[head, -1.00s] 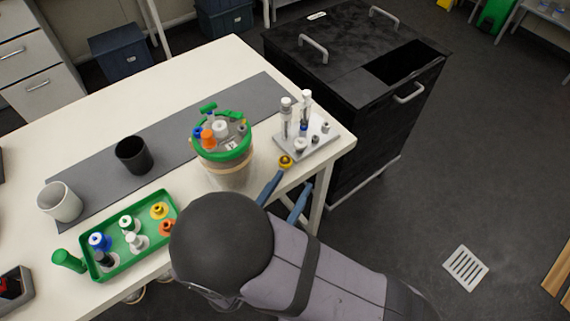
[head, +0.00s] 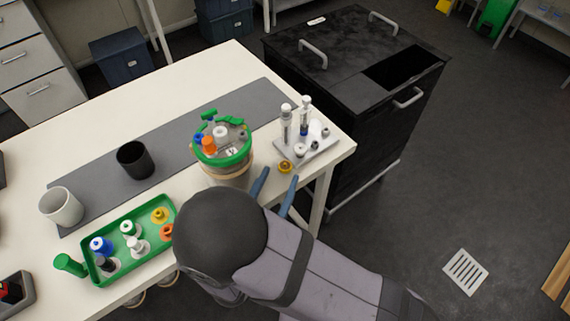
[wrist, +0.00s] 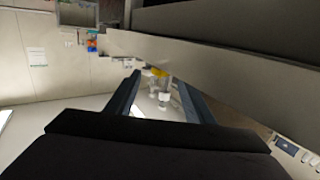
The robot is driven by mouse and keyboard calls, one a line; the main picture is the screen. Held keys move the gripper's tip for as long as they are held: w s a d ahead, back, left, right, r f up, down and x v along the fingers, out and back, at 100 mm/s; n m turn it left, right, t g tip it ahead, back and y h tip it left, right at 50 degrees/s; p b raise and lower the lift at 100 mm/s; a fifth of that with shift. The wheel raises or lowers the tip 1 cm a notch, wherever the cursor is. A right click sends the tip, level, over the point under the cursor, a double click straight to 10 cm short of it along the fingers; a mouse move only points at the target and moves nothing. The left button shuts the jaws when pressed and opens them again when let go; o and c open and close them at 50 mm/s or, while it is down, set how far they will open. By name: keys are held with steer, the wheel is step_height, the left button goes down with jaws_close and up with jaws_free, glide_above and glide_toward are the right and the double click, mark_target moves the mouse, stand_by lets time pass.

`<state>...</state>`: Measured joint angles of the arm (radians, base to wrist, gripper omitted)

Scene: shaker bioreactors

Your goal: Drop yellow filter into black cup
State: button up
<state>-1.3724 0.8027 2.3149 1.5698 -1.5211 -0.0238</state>
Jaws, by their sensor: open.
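A small yellow filter (head: 285,166) sits near the table's front right edge, beside the pale rack. My gripper (head: 281,174) is open and empty at the table edge, with its two blue fingertips pointing toward the filter. In the wrist view, the yellow filter (wrist: 158,72) shows between the open fingertips (wrist: 160,78), with no clear contact. The black cup (head: 135,160) stands upright on the grey mat, left of the green-rimmed vessel. Another yellow piece (head: 160,215) lies in the green tray.
A green-rimmed vessel (head: 223,160) with several coloured caps stands left of the filter. The rack (head: 322,146) holds upright tubes close behind it. A green tray (head: 103,281) and a white cup (head: 61,207) are at left. A black cabinet (head: 375,130) stands right of the table.

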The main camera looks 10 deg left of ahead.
mark_target(282, 171)
steer(key=shift+p+x, duration=0.3)
steer(key=shift+x, duration=1.45)
steer(key=c, duration=1.2)
